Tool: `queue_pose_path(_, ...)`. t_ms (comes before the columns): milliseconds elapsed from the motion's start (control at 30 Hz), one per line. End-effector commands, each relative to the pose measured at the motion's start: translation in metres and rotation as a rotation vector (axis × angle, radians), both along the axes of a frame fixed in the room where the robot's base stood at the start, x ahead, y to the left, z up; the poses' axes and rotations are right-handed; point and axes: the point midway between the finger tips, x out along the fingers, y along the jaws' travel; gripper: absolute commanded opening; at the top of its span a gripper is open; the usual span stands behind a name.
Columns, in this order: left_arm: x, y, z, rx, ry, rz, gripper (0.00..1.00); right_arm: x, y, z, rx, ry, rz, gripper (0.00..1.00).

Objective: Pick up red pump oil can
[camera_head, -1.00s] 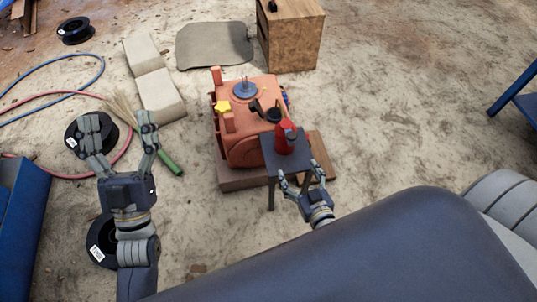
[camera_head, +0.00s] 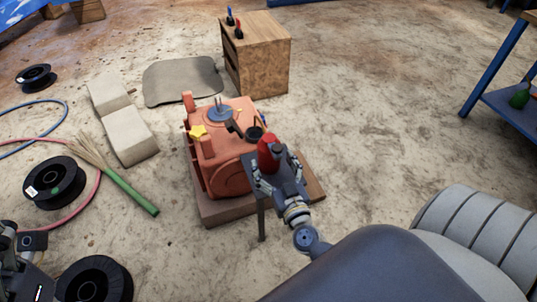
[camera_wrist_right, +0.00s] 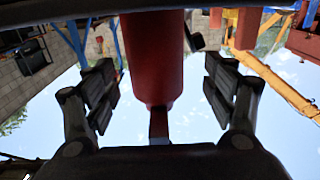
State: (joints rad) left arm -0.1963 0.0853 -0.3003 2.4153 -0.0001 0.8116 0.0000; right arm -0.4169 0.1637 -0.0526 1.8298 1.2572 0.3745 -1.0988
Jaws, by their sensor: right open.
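In the right wrist view the red can (camera_wrist_right: 155,60) lies between the two spread fingers of the right gripper (camera_wrist_right: 160,88), with a visible gap on each side. The right gripper is open and empty. Part of my left arm (camera_head: 22,262) shows at the lower left edge; its fingers are not clear.
The orange jaw crusher (camera_head: 222,150) sits directly behind the can. A wooden cabinet (camera_head: 258,70) stands farther back. Spools, a green-handled broom (camera_head: 130,190), hoses and pale blocks (camera_head: 130,135) lie to the left. A blue shelf (camera_head: 500,100) is at far right; the floor between is clear.

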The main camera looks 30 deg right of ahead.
Motion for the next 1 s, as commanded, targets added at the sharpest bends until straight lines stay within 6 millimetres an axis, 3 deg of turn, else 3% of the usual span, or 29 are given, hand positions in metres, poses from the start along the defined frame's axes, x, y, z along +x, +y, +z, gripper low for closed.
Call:
queue_pose_path(333, 0.000, -0.001, 0.006, 0.003, -0.047, 0.003, 0.74, 0.043, -0.016, 0.002, 0.001, -0.003, -0.001, 0.77)
queue_pose_path(633, 0.001, -0.002, 0.007, 0.004, -0.048, 0.003, 0.74, 0.048, -0.017, 0.003, 0.001, -0.001, 0.000, 0.77)
queue_pose_path(900, 0.001, -0.002, 0.007, 0.004, -0.048, 0.003, 0.74, 0.047, -0.017, 0.003, 0.000, -0.001, 0.000, 0.18)
queue_pose_path(1000, 0.001, -0.002, 0.007, 0.004, -0.048, 0.003, 0.74, 0.048, -0.017, 0.004, -0.001, -0.003, -0.001, 0.18)
